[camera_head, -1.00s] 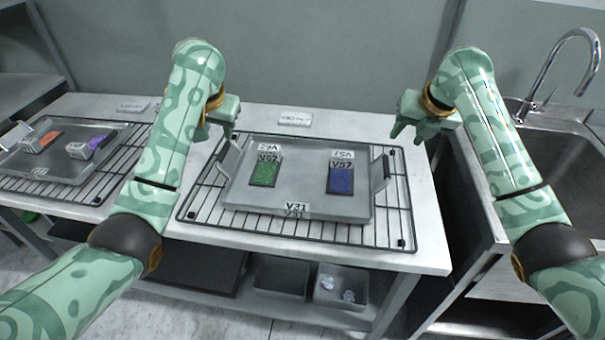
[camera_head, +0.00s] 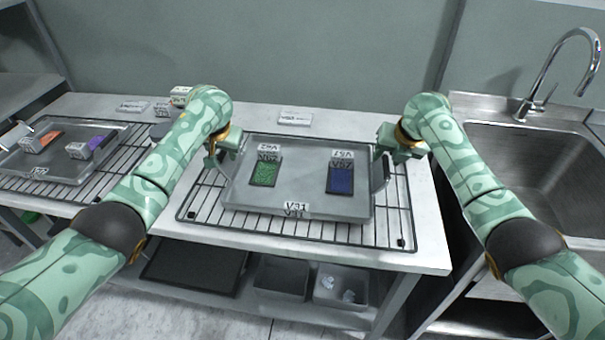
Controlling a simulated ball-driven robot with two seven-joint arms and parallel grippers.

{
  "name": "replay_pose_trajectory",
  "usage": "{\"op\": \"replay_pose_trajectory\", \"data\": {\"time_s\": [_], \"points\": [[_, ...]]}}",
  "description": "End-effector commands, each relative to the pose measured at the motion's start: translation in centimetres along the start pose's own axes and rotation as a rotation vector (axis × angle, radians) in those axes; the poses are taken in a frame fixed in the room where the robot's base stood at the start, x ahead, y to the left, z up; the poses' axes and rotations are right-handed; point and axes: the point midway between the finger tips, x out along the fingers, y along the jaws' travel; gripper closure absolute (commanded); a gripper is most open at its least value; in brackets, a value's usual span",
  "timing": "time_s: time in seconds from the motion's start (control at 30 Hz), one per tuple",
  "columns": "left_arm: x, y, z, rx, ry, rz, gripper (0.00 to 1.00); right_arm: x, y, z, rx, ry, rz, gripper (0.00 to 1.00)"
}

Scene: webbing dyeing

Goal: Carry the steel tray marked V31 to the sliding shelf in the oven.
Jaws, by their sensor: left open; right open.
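The steel tray marked V31 (camera_head: 322,205) sits on a black wire rack on the white table. It has an upright handle at its left and right ends. It bears a green swatch (camera_head: 264,173) labelled V62 and a blue swatch (camera_head: 340,179) labelled V57. My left gripper (camera_head: 222,158) is open at the tray's left handle, and my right gripper (camera_head: 388,160) is open at its right handle. I cannot tell whether the fingers straddle the handles. The oven and its sliding shelf are not recognisable in this view.
A second tray (camera_head: 40,172) with orange and purple swatches lies on another rack (camera_head: 120,178) at left. A white label block (camera_head: 295,117) lies behind the V31 tray. A sink (camera_head: 535,160) with a tap is at right. Bins (camera_head: 282,276) stand on the lower shelf.

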Motion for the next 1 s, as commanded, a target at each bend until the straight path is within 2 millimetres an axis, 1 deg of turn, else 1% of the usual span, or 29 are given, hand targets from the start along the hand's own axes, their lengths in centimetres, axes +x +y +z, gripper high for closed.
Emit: {"op": "replay_pose_trajectory", "data": {"time_s": [0.03,0.07,0.1,0.2,1.0], "points": [[-0.01,0.02,-0.01,0.000,0.000,0.000,0.58,-0.01,0.00,0.01,0.000,0.000,0.000,0.59],[-0.01,0.02,0.00,0.000,0.000,0.000,0.64,-0.01,0.00,0.01,0.000,0.000,0.000,0.65],[-0.02,0.02,0.00,0.000,0.000,0.000,0.75,-0.02,0.00,0.01,0.000,0.000,0.000,0.76],[-0.02,0.01,0.00,0.000,0.000,0.000,1.00,-0.02,-0.01,0.01,0.000,0.000,0.000,1.00],[-0.01,-0.10,0.04,0.003,-0.002,-0.004,1.00,-0.05,-0.09,0.03,0.001,0.000,-0.002,1.00]]}}
